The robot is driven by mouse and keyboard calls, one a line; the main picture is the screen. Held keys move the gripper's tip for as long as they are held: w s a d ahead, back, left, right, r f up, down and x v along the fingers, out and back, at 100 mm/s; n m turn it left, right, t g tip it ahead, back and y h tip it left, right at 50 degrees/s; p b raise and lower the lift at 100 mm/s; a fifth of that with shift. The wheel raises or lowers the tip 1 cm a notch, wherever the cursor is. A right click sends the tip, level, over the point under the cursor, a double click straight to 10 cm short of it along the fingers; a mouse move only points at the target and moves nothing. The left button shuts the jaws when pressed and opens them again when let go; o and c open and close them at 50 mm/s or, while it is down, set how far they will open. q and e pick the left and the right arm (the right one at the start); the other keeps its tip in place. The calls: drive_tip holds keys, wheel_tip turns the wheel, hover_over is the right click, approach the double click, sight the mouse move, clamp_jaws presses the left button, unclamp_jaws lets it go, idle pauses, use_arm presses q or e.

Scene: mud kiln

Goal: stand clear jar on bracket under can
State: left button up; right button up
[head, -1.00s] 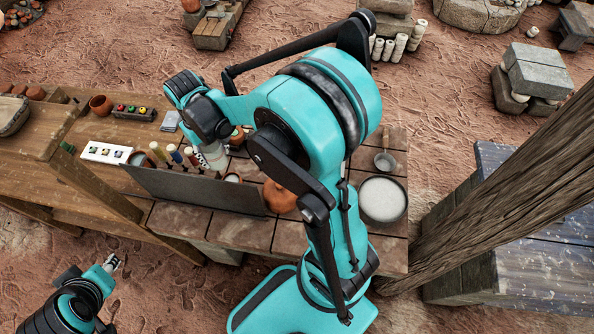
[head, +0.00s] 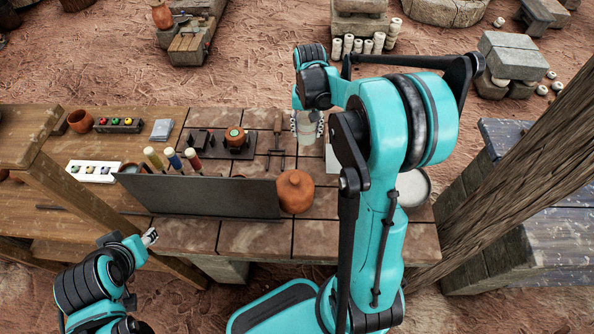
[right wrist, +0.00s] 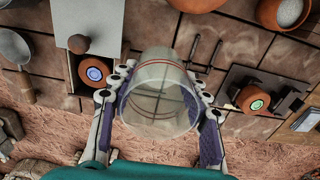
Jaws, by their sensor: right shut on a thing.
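My right gripper (head: 308,128) is shut on a clear jar (head: 307,130) and holds it above the tiled bench. In the right wrist view the jar (right wrist: 160,95) is between the two fingers (right wrist: 160,105), with a red line around it. To its left is a pale upright fixture (right wrist: 88,25) with a brown knob and a round clay piece with a blue disc (right wrist: 95,72). I cannot tell which part is the bracket or the can. My arm hides most of this fixture in the head view. My left gripper (head: 150,237) is empty, off the bench's front edge.
A dark stand with a green-topped clay pot (head: 234,136) is left of the jar. A dark upright panel (head: 205,195), several bottles and a round clay pot (head: 295,191) stand nearer. A pale bowl (head: 413,188) is right, partly behind my arm. A wooden post (head: 530,150) rises at right.

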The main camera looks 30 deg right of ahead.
wheel_tip(320, 180, down, 10)
drive_tip(key=b, duration=0.4)
drive_tip(key=shift+r, duration=0.15)
drive_tip(key=shift+f+b, duration=0.7)
drive_tip(key=shift+f, duration=1.45)
drive_tip(key=shift+r, duration=0.1)
drive_tip(key=shift+f, duration=0.2)
drive_tip(key=o, duration=1.2)
drive_tip(key=shift+c, duration=0.2)
drive_tip(key=shift+r, duration=0.1)
